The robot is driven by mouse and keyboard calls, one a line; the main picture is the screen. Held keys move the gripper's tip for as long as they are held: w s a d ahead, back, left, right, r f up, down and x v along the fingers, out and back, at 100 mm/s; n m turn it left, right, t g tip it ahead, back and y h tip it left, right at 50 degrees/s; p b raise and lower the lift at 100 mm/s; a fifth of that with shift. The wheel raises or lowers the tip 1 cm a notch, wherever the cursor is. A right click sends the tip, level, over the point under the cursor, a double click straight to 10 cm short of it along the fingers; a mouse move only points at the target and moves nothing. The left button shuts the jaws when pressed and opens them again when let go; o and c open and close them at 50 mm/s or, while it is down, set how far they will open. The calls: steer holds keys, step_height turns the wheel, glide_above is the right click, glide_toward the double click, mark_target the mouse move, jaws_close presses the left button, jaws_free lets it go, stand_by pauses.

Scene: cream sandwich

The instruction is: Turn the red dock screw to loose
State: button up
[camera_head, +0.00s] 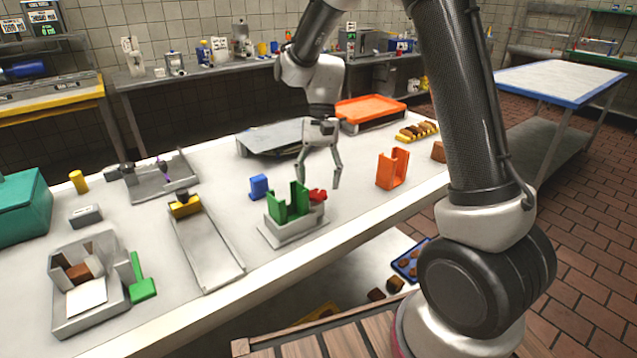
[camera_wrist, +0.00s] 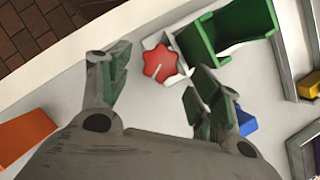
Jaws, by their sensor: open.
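The red dock screw (camera_head: 318,195) is a lobed knob at the right side of a grey dock (camera_head: 293,229) that holds a green U-shaped holder (camera_head: 289,203). In the wrist view the red screw (camera_wrist: 160,63) shows a pale line across its face, and the green holder (camera_wrist: 226,38) is beside it. My gripper (camera_head: 320,186) is open and empty, pointing down above the table close to the screw. In the wrist view its fingertips (camera_wrist: 155,75) stand on either side of the screw, apart from it. How high they are above it I cannot tell.
An orange holder (camera_head: 393,168) stands to the right, and a blue block (camera_head: 259,187) is just left of the dock. A grey track (camera_head: 207,246) with a yellow piece (camera_head: 185,206) lies further left. The white table (camera_head: 358,208) is clear between the dock and the orange holder.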

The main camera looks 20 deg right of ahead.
steer(key=v, duration=0.6)
steer(key=shift+r, duration=0.3)
steer(key=shift+w+d, duration=0.1)
